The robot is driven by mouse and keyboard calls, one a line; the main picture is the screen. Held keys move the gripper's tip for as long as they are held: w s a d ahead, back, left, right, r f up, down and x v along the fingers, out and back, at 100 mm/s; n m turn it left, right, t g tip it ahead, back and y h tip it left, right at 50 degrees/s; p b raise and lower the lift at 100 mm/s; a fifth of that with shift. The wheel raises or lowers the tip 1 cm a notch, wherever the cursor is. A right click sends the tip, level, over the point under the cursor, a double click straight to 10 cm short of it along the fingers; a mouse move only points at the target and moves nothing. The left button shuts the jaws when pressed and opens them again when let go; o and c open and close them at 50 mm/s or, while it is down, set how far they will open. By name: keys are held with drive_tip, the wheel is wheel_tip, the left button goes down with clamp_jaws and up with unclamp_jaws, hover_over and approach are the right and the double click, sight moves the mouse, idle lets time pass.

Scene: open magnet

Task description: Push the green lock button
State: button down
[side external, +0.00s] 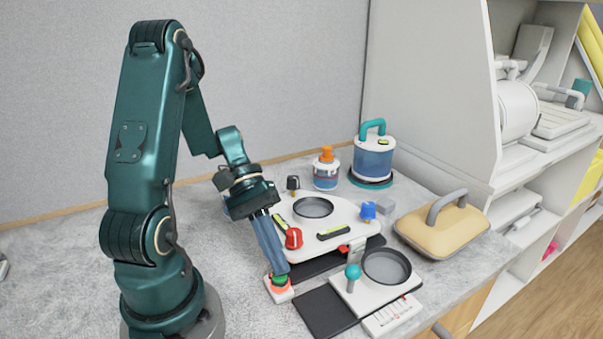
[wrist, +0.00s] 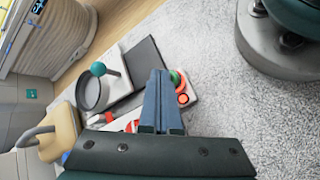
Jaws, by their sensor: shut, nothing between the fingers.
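The green button (side external: 280,281) sits on a small white base (side external: 283,297) at the front of the device in the side external view. A red-orange part lies right beside it. In the wrist view the green button (wrist: 175,78) shows at the right edge of the fingertips, partly hidden by them. My gripper (side external: 282,271) is shut and empty, its blue fingers pointing down with the tips at the green button. The fingers also show in the wrist view (wrist: 159,72). I cannot tell whether the tips touch the button or whether it is pressed down.
A red knob (side external: 293,238) stands close behind the fingers. A teal ball lever (side external: 352,272) and a round dish (side external: 387,266) are to the right, past a dark pad (side external: 323,311). A tan handled lid (side external: 442,229) lies farther right.

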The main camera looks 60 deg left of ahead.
drive_tip(key=shift+r, duration=0.4)
drive_tip(key=shift+r, duration=0.1)
drive_tip(key=shift+r, duration=2.9)
drive_tip(key=shift+d, duration=0.25)
drive_tip(key=s+d+r+m+t+y, duration=0.2)
drive_tip(key=d+r+m+t+y, duration=0.2)
drive_tip(key=m+y, duration=0.4)
drive_tip(key=d+m, duration=0.1)
drive_tip(key=m, duration=0.1)
drive_tip(key=shift+s+m+y, duration=0.3)
drive_tip(key=shift+m+y, duration=0.1)
